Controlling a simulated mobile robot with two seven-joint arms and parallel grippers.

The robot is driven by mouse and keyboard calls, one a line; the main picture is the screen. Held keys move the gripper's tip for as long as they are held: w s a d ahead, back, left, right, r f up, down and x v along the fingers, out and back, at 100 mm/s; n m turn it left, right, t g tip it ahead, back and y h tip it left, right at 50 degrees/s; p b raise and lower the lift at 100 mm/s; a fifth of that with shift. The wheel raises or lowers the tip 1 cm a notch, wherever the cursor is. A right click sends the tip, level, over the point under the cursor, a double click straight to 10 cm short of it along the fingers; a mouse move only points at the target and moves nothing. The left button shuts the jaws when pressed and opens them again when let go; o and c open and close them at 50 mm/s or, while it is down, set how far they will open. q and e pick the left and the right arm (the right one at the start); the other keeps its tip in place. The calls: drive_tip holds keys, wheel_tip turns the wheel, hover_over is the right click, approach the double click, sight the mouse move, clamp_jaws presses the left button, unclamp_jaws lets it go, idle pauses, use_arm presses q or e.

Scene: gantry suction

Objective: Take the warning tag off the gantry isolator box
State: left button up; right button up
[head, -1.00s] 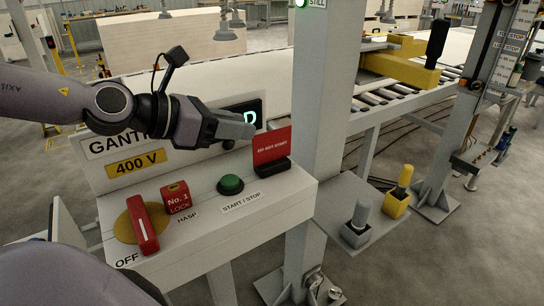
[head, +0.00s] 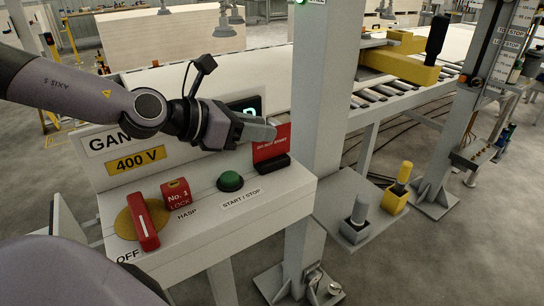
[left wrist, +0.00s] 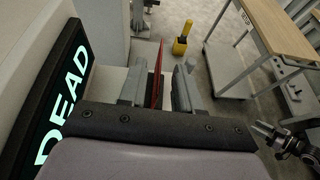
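The red warning tag (head: 270,146) stands upright in a black holder (head: 272,164) at the right end of the isolator box (head: 215,213). My left gripper (head: 262,131) is at the tag's upper part, its fingers partly covering it in the head view. In the left wrist view, the tag (left wrist: 158,76) shows edge-on between the two parted fingers (left wrist: 159,88), with a gap visible on the left side. Contact on the right side is hard to judge. What looks like my right gripper (left wrist: 267,131) shows small at the right; its finger opening is unclear.
A green start/stop button (head: 230,181), red No. 1 lock (head: 176,194) and red switch handle (head: 145,220) are on the box. A lit display (left wrist: 62,98) reads DEAD behind the gripper. A grey post (head: 324,90) rises just right of the tag.

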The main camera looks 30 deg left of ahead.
use_arm(q)
drive_tip(key=shift+x, duration=1)
clamp_jaws()
